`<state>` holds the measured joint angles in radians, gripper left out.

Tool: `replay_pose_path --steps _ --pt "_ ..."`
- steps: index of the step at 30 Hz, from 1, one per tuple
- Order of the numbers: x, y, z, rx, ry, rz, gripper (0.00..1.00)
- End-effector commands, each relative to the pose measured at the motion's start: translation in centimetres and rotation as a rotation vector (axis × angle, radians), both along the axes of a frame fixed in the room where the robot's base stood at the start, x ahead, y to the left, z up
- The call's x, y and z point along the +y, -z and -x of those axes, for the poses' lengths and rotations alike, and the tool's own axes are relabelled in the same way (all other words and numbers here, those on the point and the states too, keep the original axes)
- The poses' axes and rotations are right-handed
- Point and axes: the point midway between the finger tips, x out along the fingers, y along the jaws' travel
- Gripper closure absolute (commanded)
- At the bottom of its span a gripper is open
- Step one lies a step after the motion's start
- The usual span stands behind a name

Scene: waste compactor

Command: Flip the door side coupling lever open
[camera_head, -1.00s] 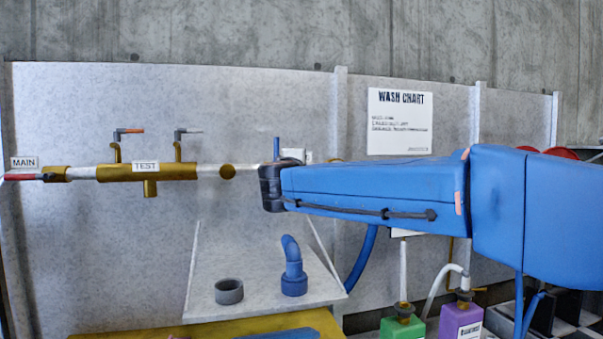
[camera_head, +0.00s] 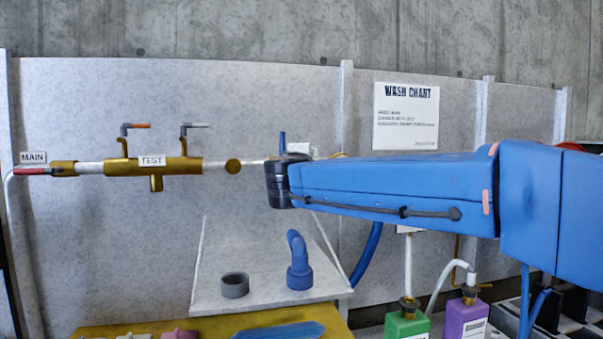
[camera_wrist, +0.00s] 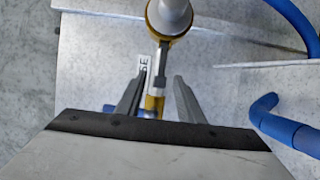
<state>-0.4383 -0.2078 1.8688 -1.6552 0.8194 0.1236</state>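My gripper (camera_wrist: 156,92) is open in the wrist view, its two grey fingers apart. Between them show a small dark grey lever-like piece (camera_wrist: 161,62) and part of a brass fitting (camera_wrist: 154,102). A round brass collar (camera_wrist: 172,14) with a pale pipe is just beyond the fingertips. I cannot tell whether the fingers touch anything, or surely which piece is the door side coupling lever. A white label (camera_wrist: 144,66), partly covered, ends in "SE". In the head view my arm hides the gripper and this fitting; a blue upright piece (camera_head: 282,142) shows above the arm's end.
A brass TEST manifold (camera_head: 153,167) with two small levers is on the wall pipe at left. A sloped shelf (camera_head: 215,298) below holds a grey ring (camera_head: 235,285) and a blue elbow (camera_head: 299,262). Green (camera_head: 407,326) and purple (camera_head: 465,320) containers stand lower right.

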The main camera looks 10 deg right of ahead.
Motion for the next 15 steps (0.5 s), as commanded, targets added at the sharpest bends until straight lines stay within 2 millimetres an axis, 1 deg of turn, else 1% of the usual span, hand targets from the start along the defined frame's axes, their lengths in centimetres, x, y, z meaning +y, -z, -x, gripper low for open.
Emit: replay_pose_path --steps 1,6,15 --pt "0.4 0.0 0.8 0.000 -0.003 -0.001 0.66" --pt "1.5 0.0 3.5 -0.001 -0.004 0.000 0.66" --pt "3.2 0.0 7.8 0.000 -0.003 0.000 0.66"
